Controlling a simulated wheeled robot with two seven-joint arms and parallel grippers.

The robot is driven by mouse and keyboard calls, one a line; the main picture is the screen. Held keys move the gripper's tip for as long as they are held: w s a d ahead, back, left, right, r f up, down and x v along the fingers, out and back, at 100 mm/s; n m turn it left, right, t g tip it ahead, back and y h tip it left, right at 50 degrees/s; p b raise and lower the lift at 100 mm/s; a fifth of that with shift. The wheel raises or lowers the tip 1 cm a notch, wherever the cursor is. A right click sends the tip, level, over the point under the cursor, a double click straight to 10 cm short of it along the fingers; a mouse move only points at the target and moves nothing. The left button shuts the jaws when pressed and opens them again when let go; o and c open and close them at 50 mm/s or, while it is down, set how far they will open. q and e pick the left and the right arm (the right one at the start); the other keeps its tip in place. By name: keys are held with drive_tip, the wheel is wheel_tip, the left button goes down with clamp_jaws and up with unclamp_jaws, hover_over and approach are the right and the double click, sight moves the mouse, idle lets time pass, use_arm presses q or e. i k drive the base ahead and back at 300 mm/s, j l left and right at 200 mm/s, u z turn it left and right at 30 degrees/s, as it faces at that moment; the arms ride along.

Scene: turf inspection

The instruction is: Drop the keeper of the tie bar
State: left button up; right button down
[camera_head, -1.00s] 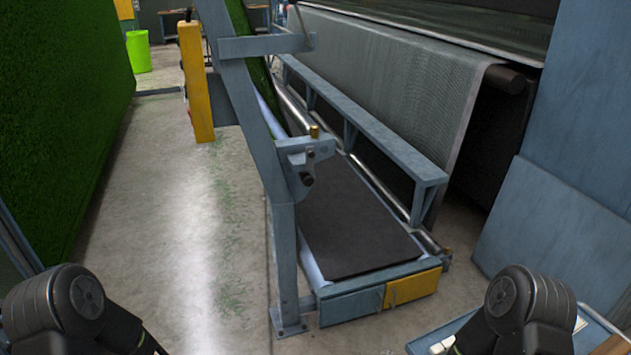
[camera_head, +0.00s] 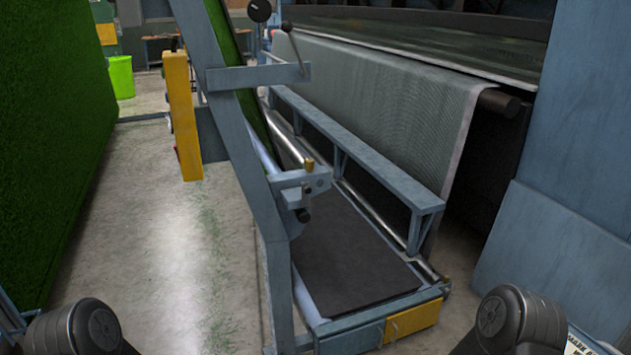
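A blue-grey steel post (camera_head: 238,150) leans at the front end of the machine. A bracket (camera_head: 302,190) with a brass-coloured knob (camera_head: 309,165) and a dark round knob below it sits on the post; it looks like a latch, but I cannot tell if it is the keeper. A bright metal bar (camera_head: 290,145) runs back from beside the bracket and may be the tie bar. A lever with a black ball (camera_head: 260,11) stands above the post's upper cross arm. My two dark arm joints show at the bottom corners, away from the bracket. Neither gripper is in view.
A long blue rail (camera_head: 360,160) and a dark belt bed (camera_head: 355,265) lie right of the post. A yellow-ended box (camera_head: 412,320) closes the bed's front. Green turf (camera_head: 60,140) hangs at left. The concrete aisle (camera_head: 165,260) between is clear.

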sight(306, 191)
drive_tip(key=i+j, duration=0.4)
drive_tip(key=i, duration=0.15)
drive_tip(key=i+j+z, duration=0.1)
drive_tip(key=i+j, duration=0.3)
drive_tip(key=i, duration=0.2)
